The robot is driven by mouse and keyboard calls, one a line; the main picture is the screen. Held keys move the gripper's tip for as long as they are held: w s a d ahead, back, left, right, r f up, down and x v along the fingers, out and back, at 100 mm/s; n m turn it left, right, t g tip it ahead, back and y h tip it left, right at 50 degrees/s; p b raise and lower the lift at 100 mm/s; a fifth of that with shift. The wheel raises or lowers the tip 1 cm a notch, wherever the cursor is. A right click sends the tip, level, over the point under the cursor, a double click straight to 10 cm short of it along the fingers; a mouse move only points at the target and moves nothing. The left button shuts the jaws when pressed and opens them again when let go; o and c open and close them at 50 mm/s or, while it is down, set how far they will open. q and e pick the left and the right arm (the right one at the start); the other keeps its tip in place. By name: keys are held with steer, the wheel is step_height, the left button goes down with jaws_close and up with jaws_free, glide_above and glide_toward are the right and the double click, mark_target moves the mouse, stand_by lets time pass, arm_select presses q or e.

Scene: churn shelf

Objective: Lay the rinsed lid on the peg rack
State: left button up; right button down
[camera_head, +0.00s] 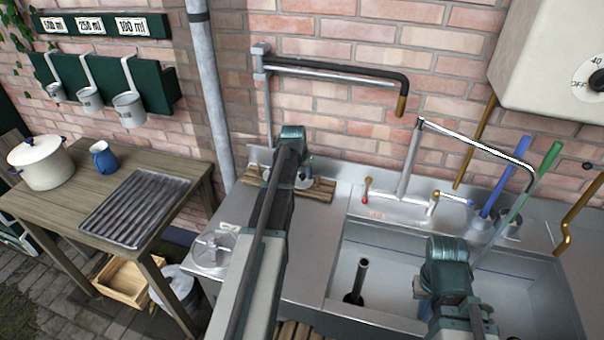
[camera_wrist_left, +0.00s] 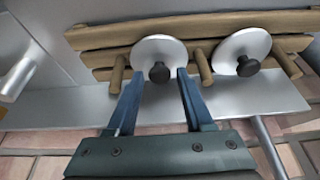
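The wooden peg rack (camera_head: 318,190) sits at the back of the steel counter, left of the sink; my left arm hides part of it. In the left wrist view the rack (camera_wrist_left: 105,42) holds two pale round lids with black knobs. One lid (camera_wrist_left: 150,47) is in front of my left gripper (camera_wrist_left: 155,78), and the other lid (camera_wrist_left: 232,50) stands to its right between pegs. My left gripper is open, its blue fingers apart on either side of the nearer lid's lower part; contact is unclear. My right gripper (camera_head: 447,255) is over the sink, its fingertips hidden.
The sink (camera_head: 500,275) holds a dark upright pipe (camera_head: 358,280). A tap (camera_head: 405,165) arches above it, and brushes (camera_head: 510,180) stand behind. A wooden table (camera_head: 75,195) with a ribbed tray (camera_head: 135,207) stands left.

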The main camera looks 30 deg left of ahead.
arm_select(q)
steer(key=shift+o, duration=0.4)
steer(key=shift+r, duration=0.1)
arm_select(e)
steer(key=shift+r, duration=0.1)
arm_select(q)
steer(key=shift+r+p, duration=0.2)
steer(key=shift+p, duration=0.1)
arm_select(e)
steer(key=shift+r, duration=0.2)
arm_select(q)
steer(key=p+v, duration=1)
steer(key=v, duration=0.1)
steer(key=shift+s+r+p, duration=0.3)
steer(key=shift+p, duration=0.1)
arm_select(e)
step_height(320, 180, up, 11)
arm_select(q)
steer(key=shift+d, duration=0.15)
arm_select(e)
steer(key=shift+f, duration=0.15)
